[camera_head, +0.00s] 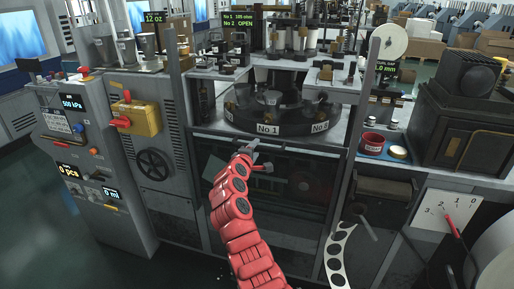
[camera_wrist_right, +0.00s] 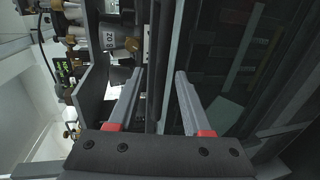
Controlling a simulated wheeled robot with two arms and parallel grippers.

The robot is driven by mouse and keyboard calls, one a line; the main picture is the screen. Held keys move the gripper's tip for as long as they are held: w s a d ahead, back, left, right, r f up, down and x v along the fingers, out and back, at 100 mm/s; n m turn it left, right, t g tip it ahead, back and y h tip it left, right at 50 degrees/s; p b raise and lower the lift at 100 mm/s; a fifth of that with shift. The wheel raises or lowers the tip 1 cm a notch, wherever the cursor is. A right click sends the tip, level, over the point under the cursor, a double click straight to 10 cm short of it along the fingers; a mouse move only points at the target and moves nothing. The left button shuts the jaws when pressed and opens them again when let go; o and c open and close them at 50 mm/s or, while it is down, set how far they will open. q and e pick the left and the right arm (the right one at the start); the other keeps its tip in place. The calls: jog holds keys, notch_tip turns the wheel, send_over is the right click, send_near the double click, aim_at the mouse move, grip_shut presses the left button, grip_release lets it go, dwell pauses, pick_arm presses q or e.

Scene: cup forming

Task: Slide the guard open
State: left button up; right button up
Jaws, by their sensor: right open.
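The guard appears to be the dark, see-through framed panel (camera_head: 290,185) on the machine's front, below the round turntable with its No.1 plate (camera_head: 268,128). A pale rail (camera_head: 215,137) runs along its top edge. My right gripper (camera_head: 250,152), on the red arm, is at the panel's upper part, just below the No.1 plate. In the right wrist view its two fingers (camera_wrist_right: 158,75) are apart, with dark bars of the machine (camera_wrist_right: 157,95) showing between them. I cannot tell whether they touch the guard. My left gripper is not in view.
A yellow box with a red handle (camera_head: 136,117) and a black handwheel (camera_head: 155,164) are on the left cabinet. A red tin (camera_head: 373,143) stands on the right ledge. A strip with dark discs (camera_head: 338,255) hangs at lower right. Open floor lies at lower left.

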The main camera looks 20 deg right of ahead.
jog(key=b+v, duration=0.1)
jog(key=v, duration=1.2)
jog(key=shift+s+a, duration=0.25)
jog(key=shift+s, duration=0.1)
